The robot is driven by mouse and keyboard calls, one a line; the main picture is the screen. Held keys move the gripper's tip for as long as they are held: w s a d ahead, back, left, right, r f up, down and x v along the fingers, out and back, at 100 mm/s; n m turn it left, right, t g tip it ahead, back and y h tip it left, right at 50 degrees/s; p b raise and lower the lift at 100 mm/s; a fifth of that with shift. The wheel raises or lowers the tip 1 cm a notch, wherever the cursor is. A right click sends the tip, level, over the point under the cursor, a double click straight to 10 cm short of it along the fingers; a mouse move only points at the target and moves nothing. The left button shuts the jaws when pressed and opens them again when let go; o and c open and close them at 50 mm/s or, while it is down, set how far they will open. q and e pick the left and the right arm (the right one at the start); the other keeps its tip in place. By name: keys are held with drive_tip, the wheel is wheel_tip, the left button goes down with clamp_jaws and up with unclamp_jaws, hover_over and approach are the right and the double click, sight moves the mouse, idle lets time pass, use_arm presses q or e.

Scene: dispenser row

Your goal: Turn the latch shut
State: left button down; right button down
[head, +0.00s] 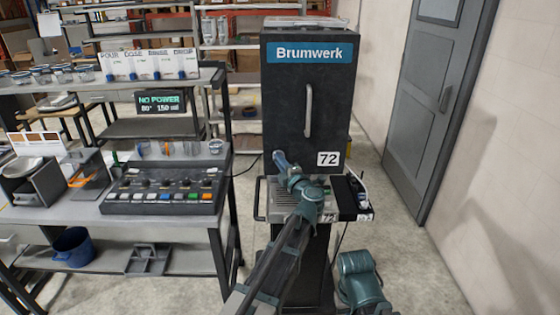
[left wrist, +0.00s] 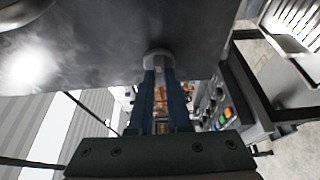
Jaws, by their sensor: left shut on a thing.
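The black Brumwerk machine (head: 290,105) stands at the centre of the head view, its door closed against the front as far as I can see. My left gripper (head: 279,158) reaches the lower left of its front and covers the latch there. In the left wrist view, the grey round end of the latch (left wrist: 158,57) shows at the tips of my left gripper (left wrist: 160,78). The fingers are close together and shut on it. The turn of the latch is hidden by the fingers. My right gripper is out of view.
A vertical handle (head: 308,111) is on the machine's front, and a tag 72 (head: 328,158) is low on it. A small black box (head: 352,198) stands to the right. A control panel (head: 167,185) sits on the left bench. A grey door (head: 430,100) is at the right.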

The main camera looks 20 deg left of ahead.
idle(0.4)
use_arm(q)
drive_tip(key=c, duration=0.9)
unclamp_jaws()
drive_tip(key=shift+o, duration=0.2)
drive_tip(key=v, duration=1.2)
drive_tip(key=shift+r, duration=0.15)
